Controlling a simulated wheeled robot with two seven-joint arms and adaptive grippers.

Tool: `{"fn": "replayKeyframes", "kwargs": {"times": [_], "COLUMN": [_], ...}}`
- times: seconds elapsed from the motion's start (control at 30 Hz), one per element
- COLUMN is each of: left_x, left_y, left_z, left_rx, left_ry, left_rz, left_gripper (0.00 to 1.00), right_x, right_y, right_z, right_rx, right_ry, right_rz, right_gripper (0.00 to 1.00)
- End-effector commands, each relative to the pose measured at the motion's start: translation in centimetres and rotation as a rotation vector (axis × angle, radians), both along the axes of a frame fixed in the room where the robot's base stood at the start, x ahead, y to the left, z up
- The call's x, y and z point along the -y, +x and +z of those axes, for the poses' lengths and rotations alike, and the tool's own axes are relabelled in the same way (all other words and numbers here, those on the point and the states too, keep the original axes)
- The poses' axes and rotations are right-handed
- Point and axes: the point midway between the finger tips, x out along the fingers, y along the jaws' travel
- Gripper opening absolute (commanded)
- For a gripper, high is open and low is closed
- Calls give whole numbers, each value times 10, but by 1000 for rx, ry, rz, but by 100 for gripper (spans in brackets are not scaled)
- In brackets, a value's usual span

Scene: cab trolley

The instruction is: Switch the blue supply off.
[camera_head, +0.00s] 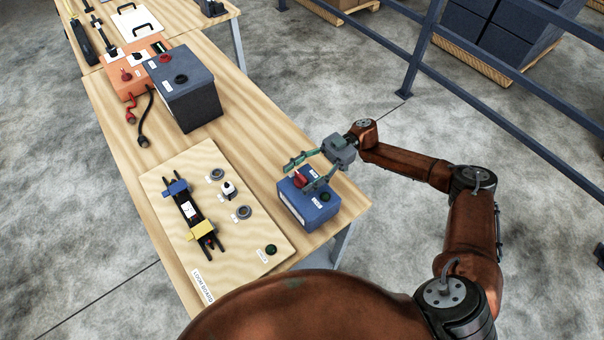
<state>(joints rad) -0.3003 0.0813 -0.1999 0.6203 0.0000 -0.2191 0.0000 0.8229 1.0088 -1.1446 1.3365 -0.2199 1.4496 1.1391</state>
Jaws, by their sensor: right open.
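The blue supply (296,208) is a small blue box near the right edge of the wooden table. On its top are a red knob (299,181) and a dark green round part (325,197). White labels show on its top and front. My right gripper (297,176) reaches in from the right over the box. It is open, with one finger on each side of the red knob in the picture. I cannot tell whether a finger touches the knob. The knob's exact setting is too small to read. My left gripper is not in view.
A loom board (160,197) with blue and yellow clamps, round fittings and a dark green button lies left of the supply. Behind it stand a dark grey battery-like box (190,100) and an orange unit (122,85) with leads. A blue railing (480,113) runs at right.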

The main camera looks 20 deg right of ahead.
Motion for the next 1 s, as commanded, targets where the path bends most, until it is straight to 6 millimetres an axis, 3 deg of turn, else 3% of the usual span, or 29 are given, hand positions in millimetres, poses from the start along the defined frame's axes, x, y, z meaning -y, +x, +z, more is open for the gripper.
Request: {"fn": "replayKeyframes", "kwargs": {"times": [0.17, 0.6, 0.8, 1.0], "left_x": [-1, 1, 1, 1], "left_y": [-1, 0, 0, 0], "left_z": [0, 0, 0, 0], "left_rx": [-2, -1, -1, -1], "left_ry": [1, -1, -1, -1], "left_rz": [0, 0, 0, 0], "left_gripper": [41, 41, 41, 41], "right_x": [11, 90, 108, 112], "right_y": [5, 36, 42, 43], "right_z": [0, 0, 0, 0], "right_rx": [1, 0, 0, 0], "right_ry": [-2, 0, 0, 0], "right_rz": [-3, -2, 0, 1], "right_gripper": [56, 56, 56, 56]}}
